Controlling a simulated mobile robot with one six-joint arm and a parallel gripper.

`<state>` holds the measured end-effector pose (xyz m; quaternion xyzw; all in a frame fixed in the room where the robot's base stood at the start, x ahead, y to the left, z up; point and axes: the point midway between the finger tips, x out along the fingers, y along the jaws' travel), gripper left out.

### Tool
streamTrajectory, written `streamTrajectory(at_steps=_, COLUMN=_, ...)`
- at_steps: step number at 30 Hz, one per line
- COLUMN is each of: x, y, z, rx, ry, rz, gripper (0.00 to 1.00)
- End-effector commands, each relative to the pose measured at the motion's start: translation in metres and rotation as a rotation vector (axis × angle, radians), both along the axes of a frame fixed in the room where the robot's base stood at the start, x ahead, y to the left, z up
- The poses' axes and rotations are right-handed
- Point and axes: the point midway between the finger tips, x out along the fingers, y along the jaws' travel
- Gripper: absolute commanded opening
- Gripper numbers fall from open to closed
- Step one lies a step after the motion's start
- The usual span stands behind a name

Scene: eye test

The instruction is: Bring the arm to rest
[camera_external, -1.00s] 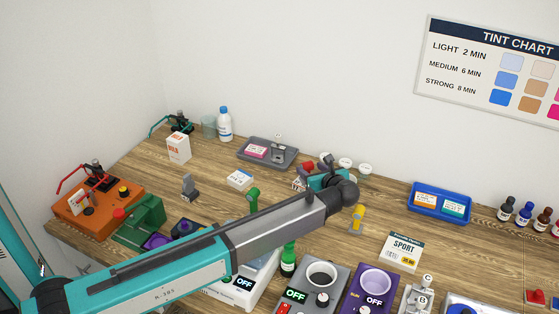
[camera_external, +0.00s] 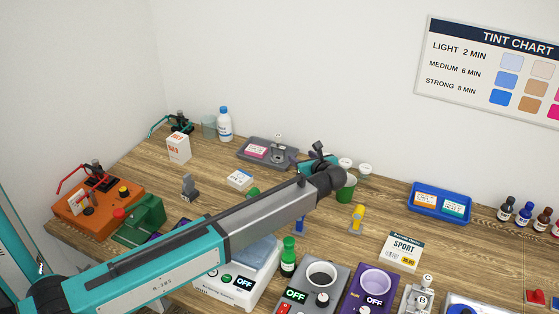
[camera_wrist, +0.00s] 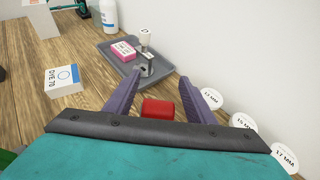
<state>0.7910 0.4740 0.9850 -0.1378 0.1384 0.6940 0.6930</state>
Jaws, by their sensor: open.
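My arm (camera_external: 270,215) reaches from the lower left over the bench in the external view. My gripper (camera_wrist: 159,82) shows in the wrist view with its two purple fingers spread apart. A red block-like thing (camera_wrist: 158,109) shows between the fingers near their base; its lower part is hidden by my wrist, and I cannot tell whether it touches anything. A grey tray (camera_wrist: 152,72) lies beyond the fingertips. In the external view the wrist end (camera_external: 318,168) is above the back of the bench, and the fingers are mostly hidden.
The tray (camera_external: 248,160) holds a pink box (camera_external: 255,151). A white box (camera_external: 240,179) lies left of my wrist. White round lids (camera_wrist: 211,99) line the wall side. A green cup (camera_external: 346,190), yellow item (camera_external: 357,214) and blue tray (camera_external: 416,208) stand to the right.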

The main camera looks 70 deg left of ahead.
Motion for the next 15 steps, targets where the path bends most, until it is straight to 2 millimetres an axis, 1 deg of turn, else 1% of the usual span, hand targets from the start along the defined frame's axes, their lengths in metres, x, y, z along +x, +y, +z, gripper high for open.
streamTrajectory(at_steps=3, x=-0.001, y=-0.001, z=0.009, rx=0.000, ry=-0.001, rz=-0.001, gripper=0.50)
streamTrajectory(at_steps=9, x=-0.011, y=-0.007, z=0.010, rx=0.000, ry=0.001, rz=-0.001, gripper=0.50)
streamTrajectory(at_steps=15, x=-0.014, y=-0.009, z=0.011, rx=0.000, ry=0.001, rz=-0.001, gripper=0.50)
